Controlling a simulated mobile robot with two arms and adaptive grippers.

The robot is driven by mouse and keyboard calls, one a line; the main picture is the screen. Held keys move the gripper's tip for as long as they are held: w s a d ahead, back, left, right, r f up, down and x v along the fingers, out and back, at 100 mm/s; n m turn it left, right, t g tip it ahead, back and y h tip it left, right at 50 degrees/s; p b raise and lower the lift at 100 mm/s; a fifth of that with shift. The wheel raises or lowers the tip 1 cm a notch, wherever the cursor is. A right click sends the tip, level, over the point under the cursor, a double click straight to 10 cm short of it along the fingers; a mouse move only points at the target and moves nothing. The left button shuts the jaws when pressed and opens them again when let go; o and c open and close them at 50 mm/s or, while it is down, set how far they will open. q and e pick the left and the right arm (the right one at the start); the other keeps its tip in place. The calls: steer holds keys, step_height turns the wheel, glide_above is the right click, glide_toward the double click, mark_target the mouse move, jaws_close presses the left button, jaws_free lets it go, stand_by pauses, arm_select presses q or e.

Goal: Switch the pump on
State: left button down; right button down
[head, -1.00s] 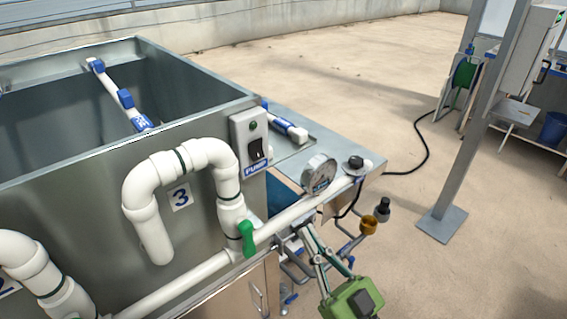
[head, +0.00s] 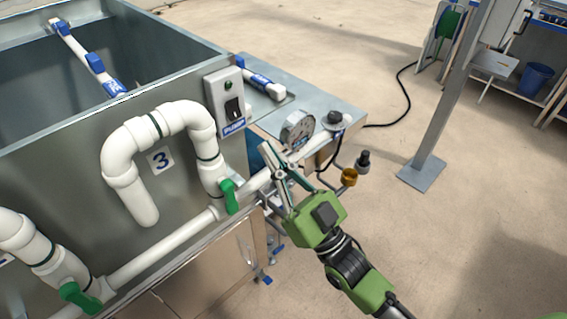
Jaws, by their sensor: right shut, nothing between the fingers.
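The pump switch box (head: 225,104) is a grey plate on the tank's front corner. It carries a small green lamp (head: 228,85) at the top, a dark rocker switch (head: 232,107) and a blue PUMP label (head: 234,129). Which way the rocker is tipped is too small to tell. My right gripper (head: 273,151) is shut and empty, in front of the white pipe, below and to the right of the switch box and apart from it. My left gripper is not in view.
A white pipe (head: 160,244) with green valve handles (head: 229,196) runs along the metal tank (head: 75,170). A pressure gauge (head: 298,128) and a black knob (head: 335,117) stand right of the switch. A grey post (head: 447,100) rises at right. The sandy floor is open.

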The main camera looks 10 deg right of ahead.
mark_target(235, 112)
steer(key=w+a, duration=0.1)
steer(key=w+a+r+p, duration=0.1)
steer(key=w, duration=0.1)
steer(key=w+a, duration=0.2)
steer(key=shift+w+r+p, duration=0.2)
steer(key=shift+r+p, duration=0.1)
steer(key=shift+d, duration=0.1)
